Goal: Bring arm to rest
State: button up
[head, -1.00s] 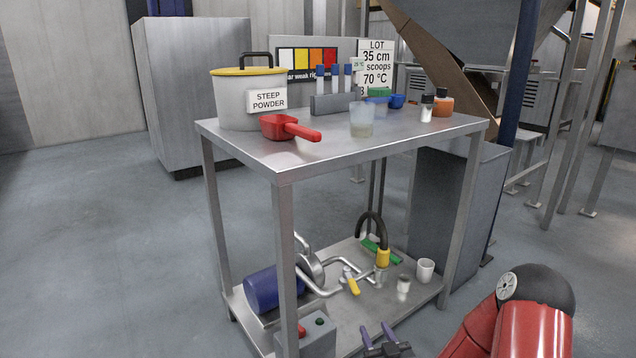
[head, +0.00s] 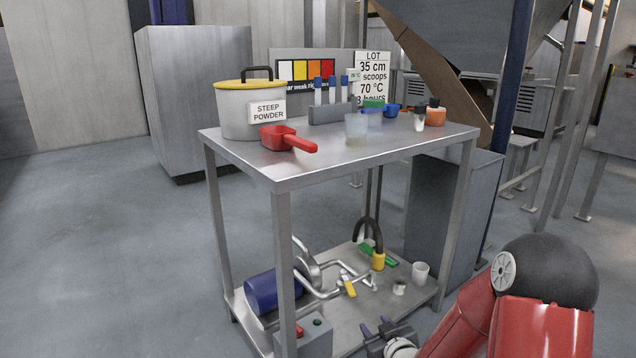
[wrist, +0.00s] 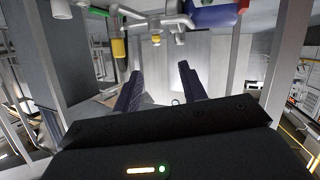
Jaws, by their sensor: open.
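My gripper (head: 378,332) is open and empty in the head view, low in front of the metal cart's (head: 340,322) lower shelf. In the wrist view its two dark fingers (wrist: 160,85) stand wide apart with nothing between them. My red arm comes in from the lower right of the head view. The lower shelf holds a blue motor with pipes (head: 274,290), a black hose with a yellow collar (head: 378,261) and a white cup (head: 420,272). A small white vessel (head: 400,288) is partly hidden near my gripper.
The cart top holds a red scoop (head: 287,139), a STEEP POWDER pot (head: 240,120), a clear beaker (head: 357,128), a tube rack (head: 330,112) and small bottles. A control box (head: 312,338) with a green button stands at the shelf's near corner. The floor (head: 110,250) at left is clear.

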jog(key=s+d+r+m+g+h+p, duration=0.1)
jog(key=s+r+g+h+p, duration=0.1)
jog(key=s+r, duration=0.5)
jog(key=s+d+r+m+g+h+p, duration=0.1)
jog(key=s+d+r+g+h+p, duration=0.15)
jog(key=r, duration=0.85)
jog(key=s+a+r+m+g+p, duration=0.1)
jog(key=s+r, duration=0.4)
jog(key=s, duration=0.5)
jog(key=s+a+r+m+g+p, duration=0.1)
jog(key=s+r, duration=0.4)
jog(key=s, duration=0.5)
jog(key=shift+s+a+r+m+g+y+p, duration=0.2)
jog(key=shift+m+g+y+p, duration=0.3)
jog(key=shift+g+p, duration=0.4)
